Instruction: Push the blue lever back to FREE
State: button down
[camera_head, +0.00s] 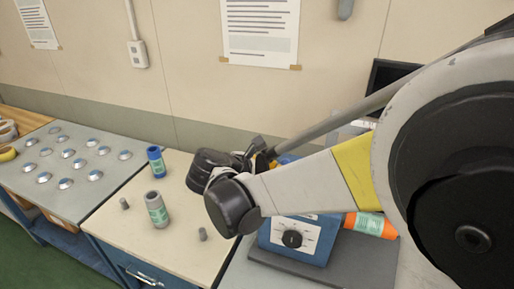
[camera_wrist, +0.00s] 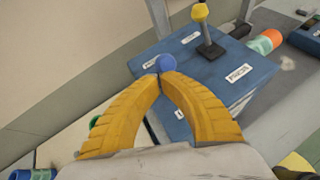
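The blue lever's round knob (camera_wrist: 167,62) shows in the wrist view just beyond my fingertips, over the top of a blue box. Its stem is hidden. My gripper (camera_wrist: 162,77) has two yellow ribbed fingers that bow outward and come together at the tips, right at the knob. The tips look shut and seem to touch or nearly touch the knob; I cannot tell contact for sure. The blue box (camera_wrist: 240,72) carries several white labels, too small to read surely. In the head view the box (camera_head: 320,252) shows a front dial, and my arm hides the lever and most of the gripper.
A yellow-knobbed lever (camera_wrist: 201,13) stands on the box beyond the blue knob. Blue (camera_head: 156,162) and grey (camera_head: 156,210) spools stand on the cream cabinet top to the left. The wall runs close behind.

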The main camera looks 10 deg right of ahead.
jog(key=shift+w+d+r+p, duration=0.1)
jog(key=shift+r+p, duration=0.1)
jog(key=shift+p, duration=0.15)
jog(key=shift+w+d+r+g+y+p, duration=0.3)
jog(key=shift+w+r+g+y+p, duration=0.25)
jog(key=shift+p, duration=0.5)
jog(key=g+y+p, duration=0.1)
jog(key=w+d+g+p, duration=0.1)
jog(key=shift+w+r+n+y+p, duration=0.1)
jog(key=shift+r+n+y+p, duration=0.2)
jog(key=shift+y, duration=0.05)
jog(key=shift+w+d+n+g+y+p, duration=0.15)
jog(key=shift+w+d+g+y+p, duration=0.25)
jog(key=shift+g, duration=0.2)
jog(key=shift+w+d+n+g+y+p, duration=0.15)
jog(key=shift+w+g+y+p, duration=0.1)
jog(key=shift+w+g+y, duration=0.25)
jog(key=shift+w+d+f, duration=0.1)
jog(key=shift+w+d, duration=0.15)
jog(key=shift+w, duration=0.2)
